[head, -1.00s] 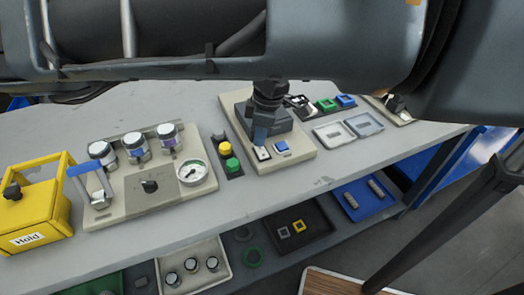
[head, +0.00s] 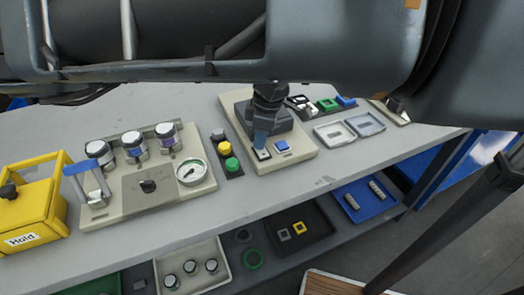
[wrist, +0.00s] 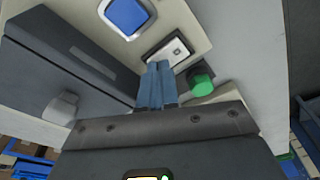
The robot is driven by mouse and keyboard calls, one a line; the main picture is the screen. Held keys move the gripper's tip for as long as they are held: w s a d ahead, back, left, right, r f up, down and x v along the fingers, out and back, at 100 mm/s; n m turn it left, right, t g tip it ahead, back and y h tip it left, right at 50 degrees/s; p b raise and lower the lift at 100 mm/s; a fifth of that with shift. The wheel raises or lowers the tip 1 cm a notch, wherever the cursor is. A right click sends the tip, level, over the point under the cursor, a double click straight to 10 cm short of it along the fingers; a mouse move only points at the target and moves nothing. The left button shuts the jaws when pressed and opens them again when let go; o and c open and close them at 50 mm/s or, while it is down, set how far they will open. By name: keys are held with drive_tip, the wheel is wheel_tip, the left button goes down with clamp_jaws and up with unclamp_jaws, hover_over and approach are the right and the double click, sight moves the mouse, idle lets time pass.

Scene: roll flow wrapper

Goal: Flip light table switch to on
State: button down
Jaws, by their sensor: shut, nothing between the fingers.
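A beige panel (head: 298,161) on the bench carries a dark block, a white rocker switch (head: 262,154) and a blue square button (head: 282,146). The white switch in its black frame also shows in the wrist view (wrist: 168,52), with the blue button (wrist: 126,17) beside it. My gripper (head: 261,142) points down with its blue fingers shut together and empty. The fingertips are at the near edge of the switch in the wrist view (wrist: 158,68). I cannot tell if they touch it. The switch's on or off position is not clear.
Left of the panel are a strip with yellow and green buttons (head: 231,164) and a beige board (head: 111,213) with jars and a gauge. A yellow "Hold" box (head: 35,205) stands at far left. Two small trays (head: 334,134) lie right. A shelf with trays runs below.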

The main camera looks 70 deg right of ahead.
drive_tip(key=shift+r, duration=0.1)
wheel_tip(320, 180, up, 7)
drive_tip(key=shift+f+p, duration=0.15)
drive_tip(key=shift+p, duration=1.05)
